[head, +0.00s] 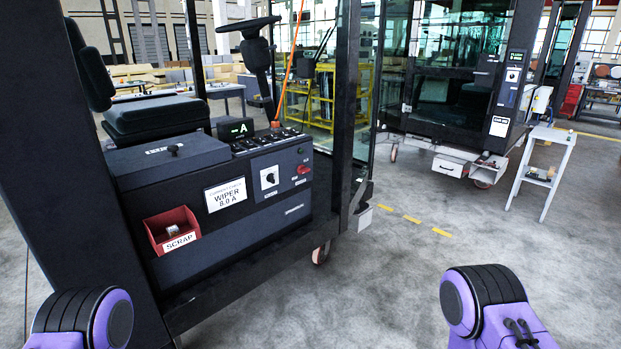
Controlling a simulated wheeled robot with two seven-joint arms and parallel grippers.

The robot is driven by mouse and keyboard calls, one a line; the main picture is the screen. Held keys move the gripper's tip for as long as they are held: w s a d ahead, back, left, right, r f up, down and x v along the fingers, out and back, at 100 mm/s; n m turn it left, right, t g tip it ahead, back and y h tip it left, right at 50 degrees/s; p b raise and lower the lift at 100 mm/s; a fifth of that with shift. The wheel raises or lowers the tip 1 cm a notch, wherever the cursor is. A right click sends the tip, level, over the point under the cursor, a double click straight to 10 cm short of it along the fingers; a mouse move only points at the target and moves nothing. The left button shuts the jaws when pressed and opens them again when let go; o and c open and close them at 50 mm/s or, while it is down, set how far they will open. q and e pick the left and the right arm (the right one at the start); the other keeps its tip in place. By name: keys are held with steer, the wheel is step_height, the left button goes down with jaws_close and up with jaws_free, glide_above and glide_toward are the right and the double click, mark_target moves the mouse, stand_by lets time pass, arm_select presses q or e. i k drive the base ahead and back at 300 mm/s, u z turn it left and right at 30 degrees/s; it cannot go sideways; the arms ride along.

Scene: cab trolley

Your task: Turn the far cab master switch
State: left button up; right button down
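The far cab (455,70) stands at the back right, with glass panels and a dark frame. On its right post is a dark panel with a small white plate and a dark rotary switch (512,75). I cannot read the panel's lettering or tell the knob's exact position. The near cab (230,220) carries a similar rotary switch (269,178) on a white plate, with a red knob (303,169) to its right. Only purple and black links of my arms show at the bottom left and bottom right. Neither gripper shows.
The near cab holds a seat (155,115), a steering wheel (248,24) and a red scrap bin (172,230). The grey floor (400,280) between me and the far cab is clear.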

mark_target(301, 169)
steer(key=z, duration=0.5)
steer(key=i, duration=0.75)
steer(key=z, duration=0.45)
